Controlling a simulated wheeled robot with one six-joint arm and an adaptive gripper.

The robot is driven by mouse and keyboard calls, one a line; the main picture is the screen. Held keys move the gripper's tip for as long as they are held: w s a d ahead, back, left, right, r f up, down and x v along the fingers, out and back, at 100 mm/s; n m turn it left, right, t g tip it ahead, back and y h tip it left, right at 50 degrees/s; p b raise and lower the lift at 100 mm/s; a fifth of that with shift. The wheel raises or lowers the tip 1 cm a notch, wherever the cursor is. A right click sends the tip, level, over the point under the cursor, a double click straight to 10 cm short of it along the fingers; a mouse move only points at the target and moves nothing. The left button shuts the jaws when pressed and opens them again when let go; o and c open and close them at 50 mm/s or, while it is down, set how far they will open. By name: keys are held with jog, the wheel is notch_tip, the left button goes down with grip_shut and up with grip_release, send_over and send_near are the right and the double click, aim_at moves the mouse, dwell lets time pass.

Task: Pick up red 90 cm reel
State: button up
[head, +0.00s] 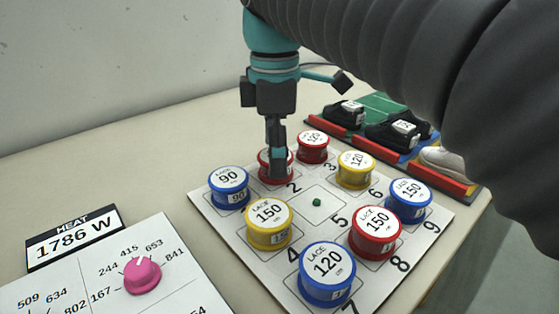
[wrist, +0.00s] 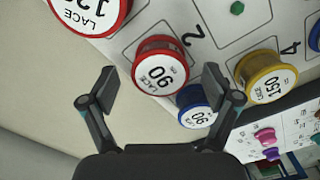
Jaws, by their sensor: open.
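The red 90 cm reel (wrist: 158,50) stands upright on the board near the cell marked 2, its white label reading 90. In the wrist view it lies just ahead of and between the fingers of my gripper (wrist: 161,84), which is open and empty. In the head view the same red reel (head: 264,166) is partly hidden behind my gripper (head: 277,162), which points down at it. I cannot tell whether a finger touches the reel.
Close by are a blue 90 reel (head: 229,188), a red 120 reel (head: 313,147) and a yellow 150 reel (head: 269,225). Several other reels share the board (head: 254,281). The middle cell holds only a small green piece (head: 317,202). Shoes (head: 399,134) stand in coloured trays behind.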

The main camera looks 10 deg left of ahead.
jog(key=shift+f, duration=0.6)
jog(key=c, duration=1.2)
